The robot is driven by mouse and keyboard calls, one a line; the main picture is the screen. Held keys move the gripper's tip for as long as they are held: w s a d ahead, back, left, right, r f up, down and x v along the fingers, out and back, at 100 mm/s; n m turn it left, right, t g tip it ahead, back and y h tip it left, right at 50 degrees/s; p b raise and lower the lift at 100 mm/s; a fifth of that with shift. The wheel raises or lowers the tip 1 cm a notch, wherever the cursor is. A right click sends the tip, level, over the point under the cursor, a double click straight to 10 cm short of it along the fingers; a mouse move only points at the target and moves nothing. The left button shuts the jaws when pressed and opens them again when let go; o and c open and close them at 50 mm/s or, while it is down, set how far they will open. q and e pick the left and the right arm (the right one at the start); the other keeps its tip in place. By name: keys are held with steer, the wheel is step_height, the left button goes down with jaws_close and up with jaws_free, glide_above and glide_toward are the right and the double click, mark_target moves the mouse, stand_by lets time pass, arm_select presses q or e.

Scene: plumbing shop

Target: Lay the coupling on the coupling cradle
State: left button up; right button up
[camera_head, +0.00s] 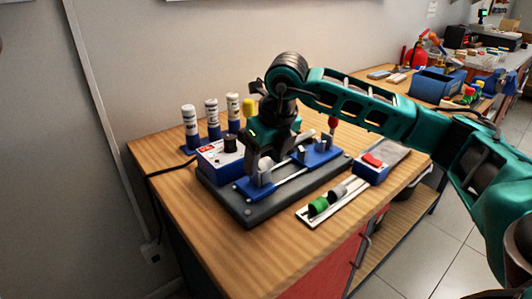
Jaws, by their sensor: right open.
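A dark base plate (250,212) on the wooden bench carries blue supports with grey uprights (254,188) and pale rails. A pale narrow tray (305,217) in front of it holds a green cylinder (318,206) and a grey cylinder (338,192). I cannot tell for sure which piece is the coupling or which support is its cradle. My right gripper (262,168) points down over the blue supports and is open. It hides part of the rails, and I cannot tell whether anything is between its fingers. My left gripper is not in view.
A blue control box (210,159) stands left of the base plate, with several white-capped tubes (212,118) behind it. A box with a red switch (373,160) stands to the right. The bench's front left (190,200) is clear. Another cluttered bench stands at the back right.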

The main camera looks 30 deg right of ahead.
steer(key=shift+d+r, duration=0.1)
steer(key=shift+r, duration=0.35)
steer(key=p+v, duration=0.1)
steer(key=v, duration=1.1)
steer(key=shift+s, duration=0.2)
